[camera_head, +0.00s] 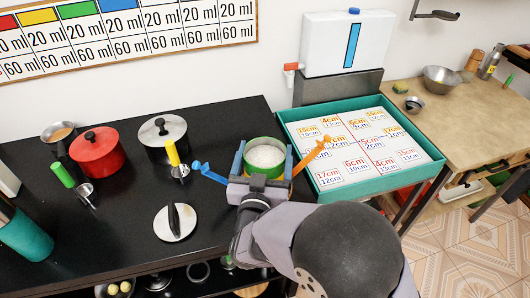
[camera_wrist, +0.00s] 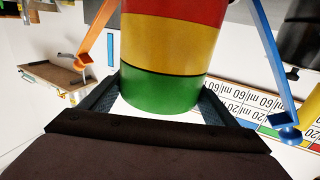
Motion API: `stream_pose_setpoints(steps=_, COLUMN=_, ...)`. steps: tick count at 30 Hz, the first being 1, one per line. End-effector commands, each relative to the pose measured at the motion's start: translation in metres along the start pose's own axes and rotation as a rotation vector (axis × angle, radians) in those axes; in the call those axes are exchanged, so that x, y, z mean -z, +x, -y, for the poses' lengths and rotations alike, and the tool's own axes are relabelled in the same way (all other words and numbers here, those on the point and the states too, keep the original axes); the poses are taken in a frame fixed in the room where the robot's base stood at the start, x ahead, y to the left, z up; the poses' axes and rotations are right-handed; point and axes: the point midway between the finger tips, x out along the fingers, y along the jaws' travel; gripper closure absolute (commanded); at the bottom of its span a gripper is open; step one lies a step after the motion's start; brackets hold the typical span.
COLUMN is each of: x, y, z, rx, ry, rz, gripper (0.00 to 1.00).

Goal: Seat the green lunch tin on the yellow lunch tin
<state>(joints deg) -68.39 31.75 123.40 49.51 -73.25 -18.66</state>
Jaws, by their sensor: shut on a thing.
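The green lunch tin (camera_head: 265,170) is round and holds white grains. It stands between the fingers of my gripper (camera_head: 264,160), which is shut on it. In the wrist view, which is upside down, the green tin (camera_wrist: 158,92) lines up with the yellow lunch tin (camera_wrist: 165,45), and a red tin (camera_wrist: 175,10) is beyond the yellow one. Only a thin dark line shows between green and yellow; I cannot tell whether they are fully seated. The yellow and red tins are hidden in the head view. A blue clasp arm (camera_head: 208,172) and an orange clasp arm (camera_head: 312,155) spread outward on either side.
On the black counter (camera_head: 120,225) are a red pot (camera_head: 97,152), a steel pot (camera_head: 163,140), a lid (camera_head: 175,222) and ladles with green and yellow handles. A teal-rimmed tray (camera_head: 405,180) with a number chart is close on the right.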

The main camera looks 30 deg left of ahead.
Motion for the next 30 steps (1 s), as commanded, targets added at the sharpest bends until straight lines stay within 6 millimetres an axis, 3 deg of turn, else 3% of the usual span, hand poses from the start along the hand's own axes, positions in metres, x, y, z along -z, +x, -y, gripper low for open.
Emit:
stream_pose_setpoints(steps=3, x=-0.002, y=0.000, z=0.000, rx=0.000, ry=0.001, rz=-0.002, gripper=0.46)
stream_pose_setpoints(steps=4, x=-0.002, y=0.000, z=0.000, rx=0.000, ry=0.001, rz=-0.002, gripper=0.16)
stream_pose_setpoints(steps=5, x=-0.001, y=0.000, z=0.000, rx=0.000, ry=0.001, rz=-0.002, gripper=0.10)
stream_pose_setpoints(steps=17, x=-0.002, y=-0.003, z=0.000, rx=0.001, ry=0.000, rz=0.001, gripper=0.10)
stream_pose_setpoints(steps=30, x=-0.002, y=-0.032, z=0.001, rx=0.002, ry=0.000, rz=0.000, gripper=0.10)
